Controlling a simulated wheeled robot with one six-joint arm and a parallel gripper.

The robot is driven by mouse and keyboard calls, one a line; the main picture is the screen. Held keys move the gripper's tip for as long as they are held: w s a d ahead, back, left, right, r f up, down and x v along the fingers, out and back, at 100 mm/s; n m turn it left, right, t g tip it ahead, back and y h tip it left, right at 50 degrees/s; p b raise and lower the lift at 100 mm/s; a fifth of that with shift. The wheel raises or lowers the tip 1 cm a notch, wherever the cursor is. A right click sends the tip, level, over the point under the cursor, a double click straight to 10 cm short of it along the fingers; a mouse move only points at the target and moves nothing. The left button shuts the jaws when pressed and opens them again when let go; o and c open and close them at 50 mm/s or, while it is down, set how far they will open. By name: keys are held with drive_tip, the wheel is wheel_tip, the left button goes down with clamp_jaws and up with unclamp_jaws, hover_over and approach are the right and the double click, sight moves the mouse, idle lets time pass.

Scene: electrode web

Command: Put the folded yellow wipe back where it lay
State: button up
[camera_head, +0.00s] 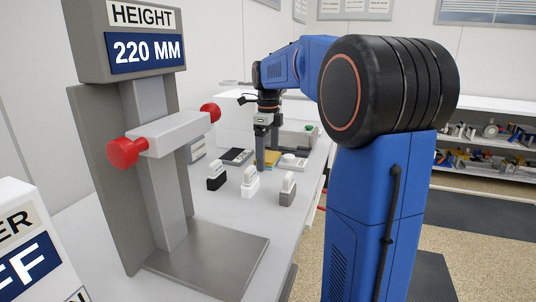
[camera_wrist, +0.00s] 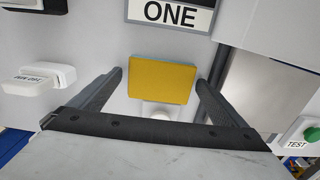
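The folded yellow wipe (camera_wrist: 163,78) is a flat yellow rectangle in the middle of the wrist view. It also shows in the head view (camera_head: 271,158), low on the bench and partly hidden behind my gripper. My gripper (camera_wrist: 160,77) is open, with one dark finger on each side of the wipe and a narrow gap showing at both sides. In the head view my gripper (camera_head: 262,150) points down at the wipe. A white round piece (camera_wrist: 159,109) shows just below the wipe's lower edge in the wrist view.
A sign reading ONE (camera_wrist: 170,14) lies beyond the wipe. A green TEST button (camera_wrist: 311,135) is at the right. A grey height stand (camera_head: 165,150) with red knobs fills the near left.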

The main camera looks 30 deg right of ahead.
sight(268, 156)
wheel_tip(268, 156, up, 12)
drive_tip(key=shift+r, duration=0.15)
idle(0.5)
idle(0.5)
